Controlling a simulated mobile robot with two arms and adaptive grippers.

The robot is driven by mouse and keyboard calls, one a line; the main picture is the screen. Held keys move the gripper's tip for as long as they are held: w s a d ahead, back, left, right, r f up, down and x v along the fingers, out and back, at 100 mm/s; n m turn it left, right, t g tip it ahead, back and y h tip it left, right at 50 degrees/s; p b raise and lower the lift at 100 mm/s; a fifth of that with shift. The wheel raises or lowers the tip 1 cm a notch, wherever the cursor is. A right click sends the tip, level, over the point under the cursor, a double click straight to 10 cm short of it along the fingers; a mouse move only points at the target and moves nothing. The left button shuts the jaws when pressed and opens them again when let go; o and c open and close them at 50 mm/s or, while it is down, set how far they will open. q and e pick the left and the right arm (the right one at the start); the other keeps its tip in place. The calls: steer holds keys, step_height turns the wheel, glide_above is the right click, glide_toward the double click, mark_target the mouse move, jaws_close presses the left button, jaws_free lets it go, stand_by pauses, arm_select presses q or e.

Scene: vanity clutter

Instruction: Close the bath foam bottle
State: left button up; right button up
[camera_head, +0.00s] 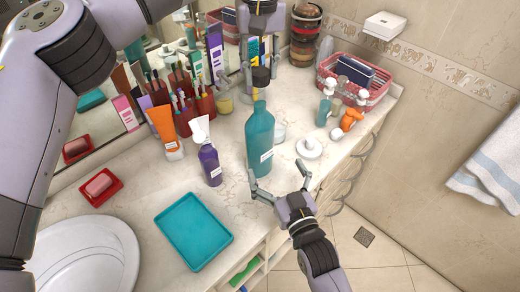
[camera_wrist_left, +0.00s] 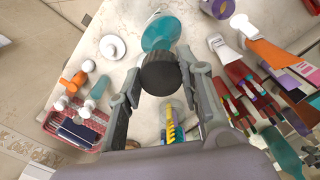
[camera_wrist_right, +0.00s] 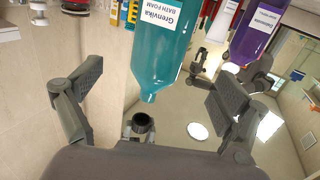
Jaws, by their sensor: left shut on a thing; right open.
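The teal bath foam bottle (camera_head: 260,139) stands upright and uncapped on the counter; its label shows in the right wrist view (camera_wrist_right: 160,50). My left gripper (camera_head: 261,72) is shut on a black cap (camera_head: 261,78), which it holds a little above the bottle's neck with a gap between. The left wrist view shows the cap (camera_wrist_left: 161,75) between the fingers, with the bottle (camera_wrist_left: 160,32) partly hidden beyond it. My right gripper (camera_head: 277,178) is open and empty, in front of the bottle's lower part, its fingers spread to either side and apart from it.
A purple pump bottle (camera_head: 210,164) stands left of the bath foam, with a teal tray (camera_head: 194,232) in front of it. Brush holders and a mirror are behind left.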

steer(key=x, duration=1.2)
steer(key=shift+c, duration=0.2)
steer(key=c, duration=1.7)
arm_select(q)
glide_above(260, 105)
steer(key=shift+f, duration=2.5)
arm_select(e)
steer(key=shift+c, duration=0.2)
